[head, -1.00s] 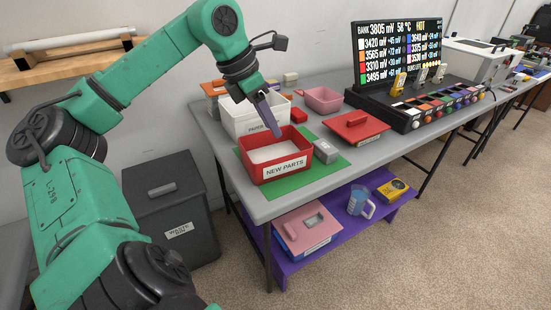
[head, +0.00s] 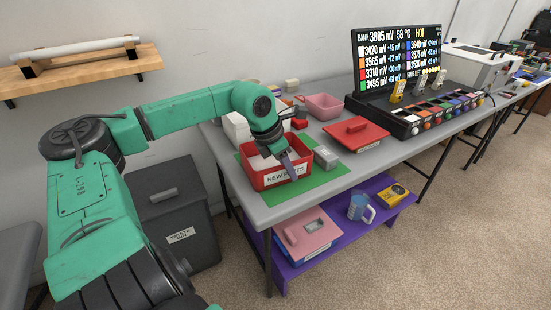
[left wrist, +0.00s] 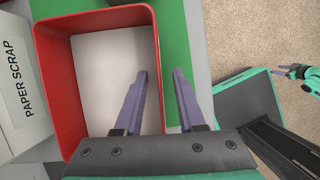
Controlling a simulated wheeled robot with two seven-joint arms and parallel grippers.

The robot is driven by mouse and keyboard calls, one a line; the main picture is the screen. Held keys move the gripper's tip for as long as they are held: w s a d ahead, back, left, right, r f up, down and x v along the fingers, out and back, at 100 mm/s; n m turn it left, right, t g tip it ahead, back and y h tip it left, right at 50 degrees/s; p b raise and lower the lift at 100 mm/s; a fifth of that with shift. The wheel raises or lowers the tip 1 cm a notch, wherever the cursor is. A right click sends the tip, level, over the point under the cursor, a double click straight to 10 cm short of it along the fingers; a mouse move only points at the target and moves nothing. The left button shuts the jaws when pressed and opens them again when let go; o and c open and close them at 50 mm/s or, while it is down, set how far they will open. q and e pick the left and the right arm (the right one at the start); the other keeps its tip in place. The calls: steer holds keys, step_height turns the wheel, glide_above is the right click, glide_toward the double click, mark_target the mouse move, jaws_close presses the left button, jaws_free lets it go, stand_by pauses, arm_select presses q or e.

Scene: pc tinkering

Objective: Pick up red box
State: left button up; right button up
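The red box (head: 254,180), labelled NEW PARTS, stands open-topped on a green mat near the table's front left corner. In the left wrist view its red wall (left wrist: 52,90) and pale, empty-looking floor show. My left gripper (head: 291,168) is at the box's front wall, pointing down. In the left wrist view the gripper (left wrist: 161,73) is open, one finger over the inside and one outside, with the wall between them. Whether the fingers touch the wall is not clear. My right gripper (left wrist: 288,72) shows small at the right of that view; its opening is too small to judge.
A white PAPER SCRAP box (left wrist: 22,100) stands close beside the red box. A grey block (head: 326,158) and a red lid (head: 356,132) lie to its right. A pink bin (head: 323,107) stands behind. A purple shelf (head: 335,238) is below.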

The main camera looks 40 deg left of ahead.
arm_select(q)
steer(key=shift+x, duration=1)
steer(key=shift+r, duration=0.1)
steer(key=shift+c, duration=0.3)
jaws_close()
